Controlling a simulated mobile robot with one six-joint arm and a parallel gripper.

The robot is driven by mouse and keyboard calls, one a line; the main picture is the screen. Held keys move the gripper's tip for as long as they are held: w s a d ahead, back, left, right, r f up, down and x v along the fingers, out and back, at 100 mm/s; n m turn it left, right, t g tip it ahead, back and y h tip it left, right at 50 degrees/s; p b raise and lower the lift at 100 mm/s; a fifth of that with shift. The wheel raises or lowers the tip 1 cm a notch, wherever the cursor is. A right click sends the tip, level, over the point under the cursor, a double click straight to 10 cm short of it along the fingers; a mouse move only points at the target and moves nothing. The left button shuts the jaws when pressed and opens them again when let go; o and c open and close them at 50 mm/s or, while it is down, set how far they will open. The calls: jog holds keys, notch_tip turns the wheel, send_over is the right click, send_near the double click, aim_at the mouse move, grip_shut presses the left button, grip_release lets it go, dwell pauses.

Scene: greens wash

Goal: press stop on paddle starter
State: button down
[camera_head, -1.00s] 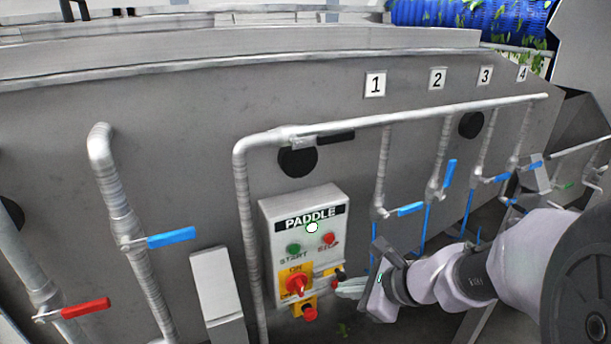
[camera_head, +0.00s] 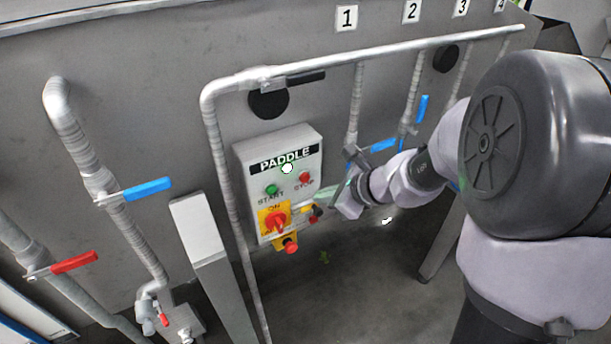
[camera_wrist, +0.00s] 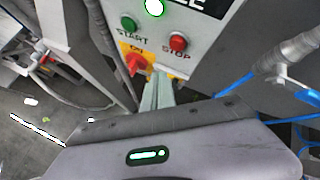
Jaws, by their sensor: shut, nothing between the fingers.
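The paddle starter (camera_head: 301,143) is a light grey box labelled PADDLE on the tank wall. Its red STOP button (camera_head: 305,178) is at the right and its green START button (camera_head: 271,189) at the left. A red rotary switch (camera_head: 276,221) on a yellow plate sits below. In the wrist view the STOP button (camera_wrist: 178,43) shows just beyond and right of my fingertips, with START (camera_wrist: 128,24) further left. My gripper (camera_head: 318,205) is shut and empty, low at the starter's right side. In the wrist view my gripper (camera_wrist: 160,82) points towards the box, apart from STOP as far as I can see.
A pipe (camera_head: 215,140) runs down left of the starter and along above it. Blue valve handles (camera_head: 376,147) stand to the right, near my arm. A grey post (camera_head: 198,235) and a red-handled valve (camera_head: 74,262) are at the left.

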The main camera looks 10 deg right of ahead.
jog(key=shift+w+a, duration=0.3)
jog(key=shift+w, duration=0.55)
jog(key=shift+w+a, duration=0.25)
jog(key=shift+w, duration=0.6)
dwell(0.7)
jog(key=shift+w+a, duration=0.15)
jog(key=shift+w, duration=0.3)
jog(key=shift+w+a, duration=0.1)
jog(key=shift+w, duration=0.3)
dwell(0.8)
jog(key=shift+s, duration=0.15)
jog(key=shift+s+d, duration=0.25)
jog(key=shift+s, duration=0.45)
jog(key=shift+s+d+b, duration=0.25)
jog(key=shift+s+b, duration=0.05)
jog(key=shift+s, duration=0.5)
jog(key=shift+s+d+b, duration=0.25)
jog(key=shift+s+b, duration=0.05)
jog(key=shift+s, duration=0.5)
jog(key=shift+s+d+b, duration=0.25)
jog(key=shift+s+b, duration=0.05)
jog(key=shift+s, duration=0.5)
